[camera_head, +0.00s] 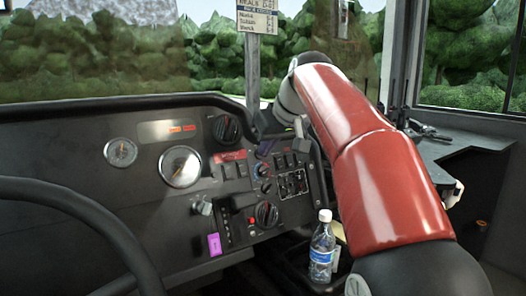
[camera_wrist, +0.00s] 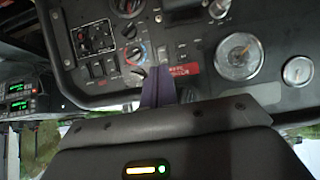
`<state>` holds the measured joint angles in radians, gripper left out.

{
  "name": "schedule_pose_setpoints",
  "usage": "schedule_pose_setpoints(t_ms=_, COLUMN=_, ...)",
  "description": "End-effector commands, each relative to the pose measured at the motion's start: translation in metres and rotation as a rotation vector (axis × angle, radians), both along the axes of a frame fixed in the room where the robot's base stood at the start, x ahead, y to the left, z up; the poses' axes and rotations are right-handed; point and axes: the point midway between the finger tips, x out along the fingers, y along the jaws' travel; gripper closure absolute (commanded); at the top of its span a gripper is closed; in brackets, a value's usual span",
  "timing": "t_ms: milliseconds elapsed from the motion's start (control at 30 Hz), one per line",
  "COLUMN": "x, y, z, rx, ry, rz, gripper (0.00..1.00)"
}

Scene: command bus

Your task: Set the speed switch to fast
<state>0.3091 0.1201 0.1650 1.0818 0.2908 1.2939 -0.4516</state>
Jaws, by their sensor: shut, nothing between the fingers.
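My gripper (camera_head: 267,147) reaches in front of the dashboard at its upper right in the head view. In the wrist view its purple fingers (camera_wrist: 157,86) are together with nothing between them. Their tips are close to the dashboard, beside a red label (camera_wrist: 177,71) and a row of switches (camera_wrist: 105,69); contact cannot be told. The wrist picture shows the dashboard upside down. No legible lettering identifies the speed switch. The fingers and hand hide part of the panel.
A water bottle (camera_head: 322,246) stands to the right. The steering wheel (camera_head: 85,215) is at the left. Round gauges (camera_head: 180,167) lie left of the gripper.

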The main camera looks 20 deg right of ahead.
Motion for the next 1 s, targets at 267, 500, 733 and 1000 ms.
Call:
schedule_pose_setpoints(t_ms=267, x=0.038, y=0.013, z=-0.049, rx=0.001, ry=0.004, rz=0.001, gripper=1.00)
schedule_pose_setpoints(t_ms=500, x=0.069, y=0.023, z=-0.070, rx=0.001, ry=0.000, rz=0.002, gripper=1.00)
schedule_pose_setpoints(t_ms=733, x=0.081, y=0.027, z=-0.076, rx=0.000, ry=-0.001, rz=0.003, gripper=1.00)
schedule_pose_setpoints(t_ms=1000, x=0.082, y=0.027, z=-0.076, rx=0.000, ry=-0.002, rz=0.002, gripper=1.00)
